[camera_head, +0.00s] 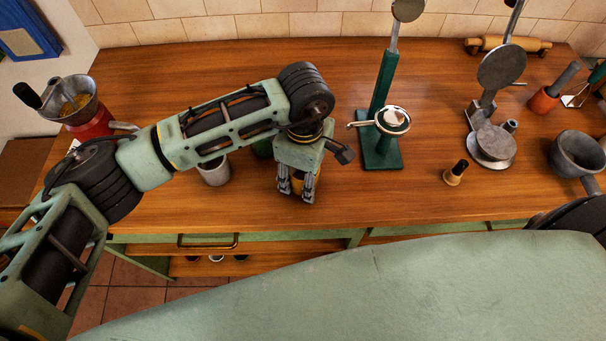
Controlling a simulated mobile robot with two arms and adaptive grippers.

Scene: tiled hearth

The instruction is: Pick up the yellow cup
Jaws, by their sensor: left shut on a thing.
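My left gripper (297,196) points down at the wooden counter (240,205), near its front edge. It is shut on the yellow cup (299,187). Only a small yellow-brown part of the cup shows between the fingers; the gripper body hides the rest. I cannot tell whether the cup still touches the counter. My right gripper does not show.
A grey cup (215,174) stands left of the gripper, partly under my arm. A green stand (381,150) is close on the right. A small brown-and-black object (455,173) and a metal press (491,143) stand farther right. A grinder (75,105) is at far left.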

